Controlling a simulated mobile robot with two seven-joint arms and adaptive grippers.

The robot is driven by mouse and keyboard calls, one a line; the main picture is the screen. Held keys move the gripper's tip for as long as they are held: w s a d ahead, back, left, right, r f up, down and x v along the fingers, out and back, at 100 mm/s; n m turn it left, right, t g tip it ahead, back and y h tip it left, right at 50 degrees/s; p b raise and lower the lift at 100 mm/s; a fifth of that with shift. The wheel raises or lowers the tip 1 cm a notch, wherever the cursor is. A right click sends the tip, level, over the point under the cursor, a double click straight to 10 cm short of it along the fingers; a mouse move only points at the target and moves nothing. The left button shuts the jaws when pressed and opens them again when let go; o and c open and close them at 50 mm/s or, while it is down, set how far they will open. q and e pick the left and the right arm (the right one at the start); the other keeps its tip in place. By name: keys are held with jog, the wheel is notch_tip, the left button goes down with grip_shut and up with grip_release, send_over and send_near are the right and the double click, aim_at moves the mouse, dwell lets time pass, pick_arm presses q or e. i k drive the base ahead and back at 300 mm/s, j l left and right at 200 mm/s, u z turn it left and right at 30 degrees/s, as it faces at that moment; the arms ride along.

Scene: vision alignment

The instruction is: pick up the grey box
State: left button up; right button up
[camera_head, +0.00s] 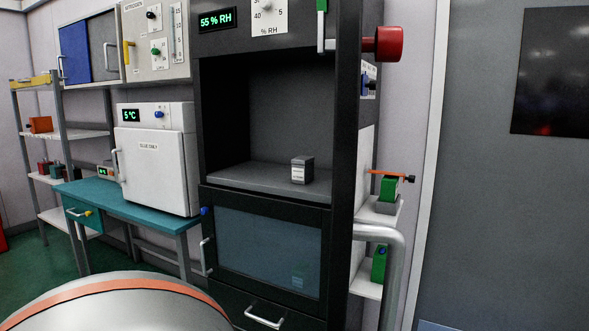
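A small dark grey box (302,169) with a pale label on its front stands upright on the grey shelf (250,178) of an open bay in the tall dark cabinet (343,120). It sits towards the right side of the bay, near the front edge. Nothing touches it but the shelf. Neither of my grippers shows in the head view.
Below the bay is a glass-fronted door (265,250) with a handle at its left. A white cooler (155,160) stands on a teal table (110,200) to the left. A red knob (385,43) and a grey pipe (385,232) stick out at the cabinet's right.

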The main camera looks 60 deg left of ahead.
aim_at(303, 167)
jog(key=j, duration=0.95)
jog(key=k+j, duration=0.1)
jog(key=j, duration=0.9)
